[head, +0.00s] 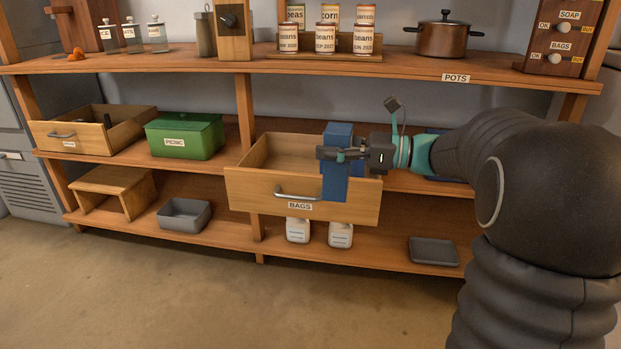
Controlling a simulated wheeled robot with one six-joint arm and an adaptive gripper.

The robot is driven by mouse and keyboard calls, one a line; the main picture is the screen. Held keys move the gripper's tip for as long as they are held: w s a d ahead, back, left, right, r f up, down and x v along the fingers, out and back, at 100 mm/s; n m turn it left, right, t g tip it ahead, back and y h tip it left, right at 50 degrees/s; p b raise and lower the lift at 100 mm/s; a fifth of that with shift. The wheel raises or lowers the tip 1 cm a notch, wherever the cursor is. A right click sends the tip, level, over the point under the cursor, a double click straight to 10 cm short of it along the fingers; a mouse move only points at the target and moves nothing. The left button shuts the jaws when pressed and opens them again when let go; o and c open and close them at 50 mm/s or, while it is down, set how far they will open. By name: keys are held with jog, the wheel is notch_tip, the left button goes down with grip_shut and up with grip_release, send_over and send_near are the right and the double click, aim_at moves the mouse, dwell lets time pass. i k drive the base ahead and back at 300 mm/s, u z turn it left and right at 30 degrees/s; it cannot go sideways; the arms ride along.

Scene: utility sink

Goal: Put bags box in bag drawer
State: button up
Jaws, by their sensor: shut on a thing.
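The blue bags box (335,182) is held upright in my gripper (342,153). The gripper is shut on the box around its upper part. The bag drawer (245,187) is wooden, labelled BAGS, and pulled open on the middle shelf. Its metal handle (298,195) is on the front panel. The box overlaps the right half of the drawer in the head view, and its lower end shows in front of the front panel. My arm comes in from the right and hides the drawer's right back part. What shows of the drawer's inside looks empty.
A green PICNIC box (185,137) and another open drawer (95,137) stand to the left. Cans (325,38) and a pot (443,38) stand on the shelf above. White bottles (340,235) and a grey tray (433,251) are below. The floor in front is clear.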

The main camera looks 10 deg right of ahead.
aim_at(311, 170)
jog(key=i, duration=1.3)
